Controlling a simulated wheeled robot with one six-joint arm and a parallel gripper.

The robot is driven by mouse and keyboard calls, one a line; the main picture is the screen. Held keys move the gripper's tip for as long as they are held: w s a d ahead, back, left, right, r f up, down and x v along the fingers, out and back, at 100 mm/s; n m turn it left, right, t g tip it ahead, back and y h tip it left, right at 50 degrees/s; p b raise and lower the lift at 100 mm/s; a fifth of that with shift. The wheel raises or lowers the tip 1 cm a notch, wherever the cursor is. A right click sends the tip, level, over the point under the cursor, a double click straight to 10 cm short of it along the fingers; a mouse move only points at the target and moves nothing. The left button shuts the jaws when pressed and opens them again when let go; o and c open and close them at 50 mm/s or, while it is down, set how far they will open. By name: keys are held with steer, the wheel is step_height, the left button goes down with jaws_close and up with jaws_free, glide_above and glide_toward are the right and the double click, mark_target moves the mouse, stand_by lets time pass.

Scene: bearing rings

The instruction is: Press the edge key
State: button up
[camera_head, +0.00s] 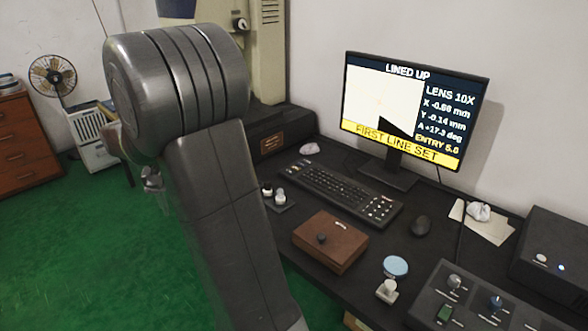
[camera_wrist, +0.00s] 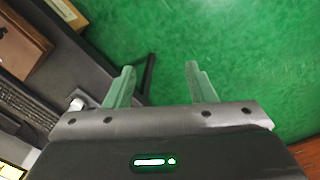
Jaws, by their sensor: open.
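The monitor (camera_head: 413,106) reads "LINED UP" and "FIRST LINE SET" beside a light picture with a dark wedge. A black keyboard (camera_head: 325,188) lies on the desk before it. No label says which key is the edge key. In the wrist view my gripper (camera_wrist: 160,68) is open and empty, its two pale fingers apart over the green floor beside the desk. In the head view my arm hides most of it. The keyboard also shows in the wrist view (camera_wrist: 25,108).
A brown box (camera_head: 330,242) and a dark mouse (camera_head: 421,225) are on the desk (camera_head: 385,260). A round pale-blue disc (camera_head: 395,267) stands nearer the front. A dark box (camera_head: 555,255) fills the right end. Green floor (camera_head: 75,240) is open at left.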

stand_by(0.3)
jaws_close()
stand_by(1.6)
